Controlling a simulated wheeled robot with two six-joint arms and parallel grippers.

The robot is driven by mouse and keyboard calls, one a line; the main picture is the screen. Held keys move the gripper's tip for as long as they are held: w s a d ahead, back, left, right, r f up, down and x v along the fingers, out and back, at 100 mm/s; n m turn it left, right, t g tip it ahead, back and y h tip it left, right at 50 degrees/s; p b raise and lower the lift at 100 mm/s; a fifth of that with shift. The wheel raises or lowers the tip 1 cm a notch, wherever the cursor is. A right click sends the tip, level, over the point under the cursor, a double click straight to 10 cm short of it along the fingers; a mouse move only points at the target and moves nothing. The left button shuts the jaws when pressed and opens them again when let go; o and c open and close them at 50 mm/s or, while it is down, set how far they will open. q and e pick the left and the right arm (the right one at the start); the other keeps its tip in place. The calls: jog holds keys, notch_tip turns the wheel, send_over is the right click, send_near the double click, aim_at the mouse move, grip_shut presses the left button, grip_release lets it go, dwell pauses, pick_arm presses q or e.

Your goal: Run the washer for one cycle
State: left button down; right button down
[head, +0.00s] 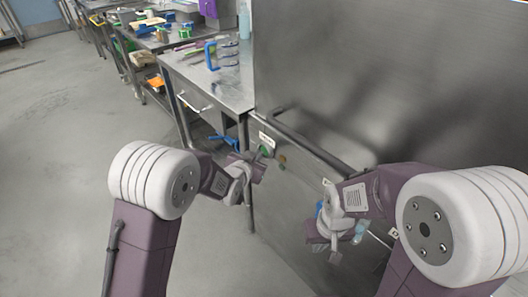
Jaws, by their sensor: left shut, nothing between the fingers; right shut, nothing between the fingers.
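The washer (350,60) is a large grey metal box filling the right side of the head view. A dark horizontal bar handle (315,147) runs across its front. A green button (265,151) sits under a small white label on the front's left part, with a brownish round part beside it. My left gripper (258,168) is shut and empty, close to the green button; I cannot tell whether it touches. My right gripper (328,250) is shut and empty, low in front of the washer, below the bar. Its tips are small and partly hidden by my arm.
A steel table (225,88) with a drawer stands left of the washer and holds a blue-handled item (210,55) and a bottle (244,20). More cluttered tables stand behind it. The grey floor (60,130) at left is clear.

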pick_arm(q)
jog(key=shift+w+d, duration=0.2)
jog(key=shift+d, duration=0.1)
jog(key=shift+a, duration=0.1)
dwell(0.5)
jog(key=shift+s+a, duration=0.55)
jog(key=shift+a, duration=0.1)
jog(key=s+a, duration=0.1)
jog(key=a, duration=0.1)
jog(key=s+a+b, duration=0.1)
jog(key=s+a, duration=0.1)
dwell(0.9)
